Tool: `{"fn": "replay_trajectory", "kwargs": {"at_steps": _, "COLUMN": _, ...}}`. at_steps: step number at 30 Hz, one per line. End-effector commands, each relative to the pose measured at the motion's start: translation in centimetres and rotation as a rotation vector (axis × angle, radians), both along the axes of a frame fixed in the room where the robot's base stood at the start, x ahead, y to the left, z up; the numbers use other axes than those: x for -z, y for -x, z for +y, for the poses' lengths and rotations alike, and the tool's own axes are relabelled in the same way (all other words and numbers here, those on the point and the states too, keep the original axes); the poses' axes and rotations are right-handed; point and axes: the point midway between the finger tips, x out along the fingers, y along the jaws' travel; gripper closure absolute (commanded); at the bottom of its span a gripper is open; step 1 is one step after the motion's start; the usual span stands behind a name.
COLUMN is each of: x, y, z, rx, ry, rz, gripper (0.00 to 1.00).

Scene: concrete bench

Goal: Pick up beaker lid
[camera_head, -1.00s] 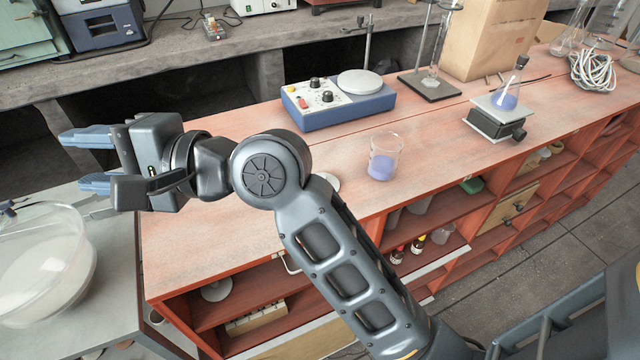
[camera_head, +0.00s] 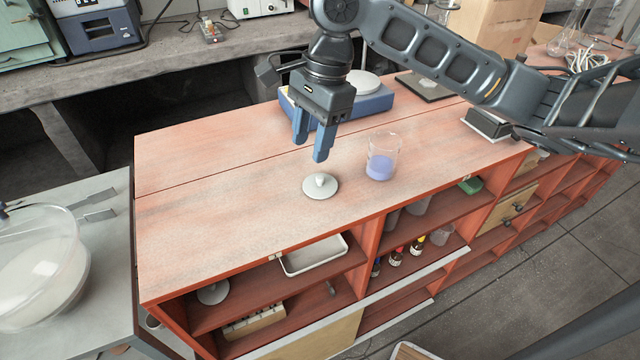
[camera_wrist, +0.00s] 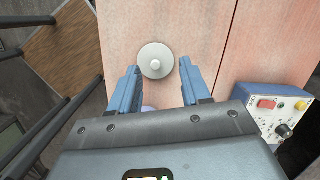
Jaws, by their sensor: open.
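The beaker lid (camera_head: 320,187) is a pale disc with a small white knob, lying flat on the reddish bench top, left of the beaker. It also shows in the wrist view (camera_wrist: 156,61), just beyond and between the fingertips. My gripper (camera_head: 311,150) is open and empty, its blue fingers pointing down above and behind the lid, not touching it. In the wrist view the gripper (camera_wrist: 157,72) has a clear gap between its fingers. The glass beaker (camera_head: 382,158) stands upright with violet liquid inside. In the wrist view it is mostly hidden by my gripper.
A blue hotplate stirrer (camera_head: 372,103) stands behind my gripper, partly covered by it. A glass bowl (camera_head: 45,262) stands on the grey table at left. The wooden bench top (camera_head: 220,215) is clear left of the lid. A white tray (camera_head: 313,254) sits on the shelf below.

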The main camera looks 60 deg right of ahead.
Motion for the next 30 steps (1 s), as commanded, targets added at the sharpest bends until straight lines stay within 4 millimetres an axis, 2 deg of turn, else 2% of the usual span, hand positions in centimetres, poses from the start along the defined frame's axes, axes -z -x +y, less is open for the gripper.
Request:
{"fn": "replay_trajectory", "kwargs": {"at_steps": 1, "x": 0.1, "y": 0.8, "z": -1.0, "rx": 0.023, "ry": 0.02, "rz": 0.034, "gripper": 0.53}}
{"fn": "replay_trajectory", "kwargs": {"at_steps": 5, "x": 0.6, "y": 1.8, "z": -1.9, "rx": 0.055, "ry": 0.039, "rz": 0.077, "gripper": 0.53}}
{"fn": "replay_trajectory", "kwargs": {"at_steps": 14, "x": 3.5, "y": 1.7, "z": -1.6, "rx": 0.057, "ry": 0.04, "rz": 0.08, "gripper": 0.53}}
{"fn": "replay_trajectory", "kwargs": {"at_steps": 22, "x": 7.1, "y": 1.3, "z": -1.1, "rx": 0.056, "ry": 0.04, "rz": 0.08, "gripper": 0.53}}
{"fn": "replay_trajectory", "kwargs": {"at_steps": 30, "x": 8.0, "y": 1.2, "z": -1.0, "rx": 0.056, "ry": 0.04, "rz": 0.077, "gripper": 0.53}}
